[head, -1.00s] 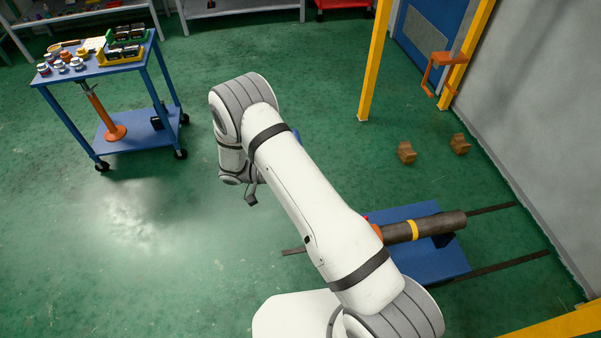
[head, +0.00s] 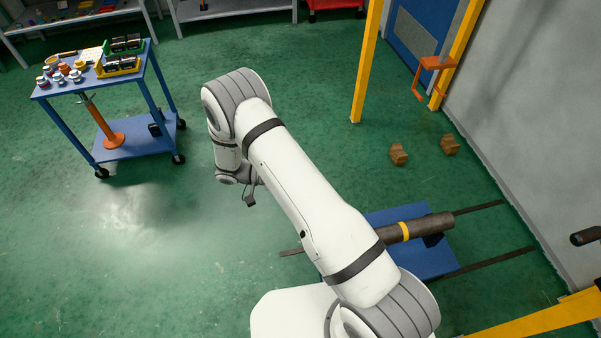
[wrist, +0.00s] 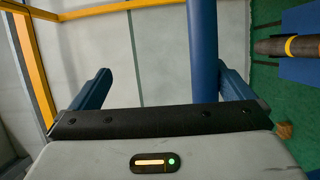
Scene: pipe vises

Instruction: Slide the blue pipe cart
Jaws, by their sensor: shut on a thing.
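The blue pipe cart (head: 436,264) is a low blue platform at the lower right of the head view, partly hidden behind my arm. A dark pipe (head: 430,227) with a yellow band lies on it. The pipe also shows at the right edge of the wrist view (wrist: 270,47). In the wrist view, an upright blue bar (wrist: 202,50) stands between my gripper's fingers (wrist: 163,88), close to the right one. My gripper is shut on this bar. How the bar joins the cart is not visible.
A yellow post (head: 367,65) stands behind, and a yellow beam (head: 530,320) lies near right. A blue trolley (head: 130,147) stands far left; open floor lies between.

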